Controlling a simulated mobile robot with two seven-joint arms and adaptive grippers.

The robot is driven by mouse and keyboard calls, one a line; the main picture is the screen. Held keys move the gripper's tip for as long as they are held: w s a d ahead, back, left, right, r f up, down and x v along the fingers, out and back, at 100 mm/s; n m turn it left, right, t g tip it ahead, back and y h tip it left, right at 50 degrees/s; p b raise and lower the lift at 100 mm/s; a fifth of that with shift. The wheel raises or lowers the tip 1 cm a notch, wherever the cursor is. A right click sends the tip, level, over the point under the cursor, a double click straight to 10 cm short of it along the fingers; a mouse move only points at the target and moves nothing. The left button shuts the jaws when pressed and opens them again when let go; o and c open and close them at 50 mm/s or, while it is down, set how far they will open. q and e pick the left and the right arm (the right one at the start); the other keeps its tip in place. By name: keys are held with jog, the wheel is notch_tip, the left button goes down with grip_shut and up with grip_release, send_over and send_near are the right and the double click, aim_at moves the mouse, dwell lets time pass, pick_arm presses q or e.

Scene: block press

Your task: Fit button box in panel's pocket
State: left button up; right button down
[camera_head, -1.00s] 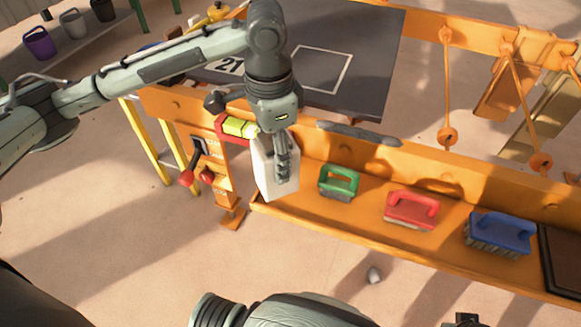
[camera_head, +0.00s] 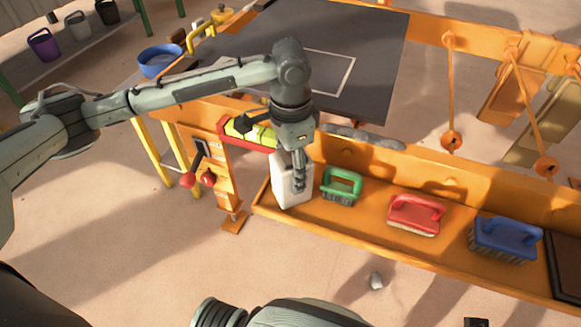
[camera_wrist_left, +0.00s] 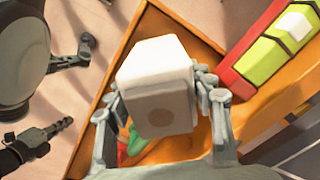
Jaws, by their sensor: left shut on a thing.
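A white box (camera_head: 281,185) is held upright over the left end of the orange trough (camera_head: 330,222). My left gripper (camera_head: 299,180) is shut on it, with its fingers on either side. In the left wrist view the gripper (camera_wrist_left: 160,100) has the white box (camera_wrist_left: 155,70) between its fingers, and a round tan spot shows on the box's near face. I cannot tell whether its bottom touches the trough. An orange panel post (camera_head: 222,185) with a black lever and red knobs stands to the left. I cannot make out a pocket.
A red holder with yellow-green blocks (camera_head: 250,133) is close beside my left gripper. A green brush (camera_head: 342,187), a red brush (camera_head: 415,214) and a blue brush (camera_head: 505,237) stand in the trough to the right. A dark board (camera_head: 375,50) lies behind.

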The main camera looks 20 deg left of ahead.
pick_arm(q)
jog(key=o, duration=1.1)
jog(key=shift+f, duration=0.1)
jog(key=o, duration=0.4)
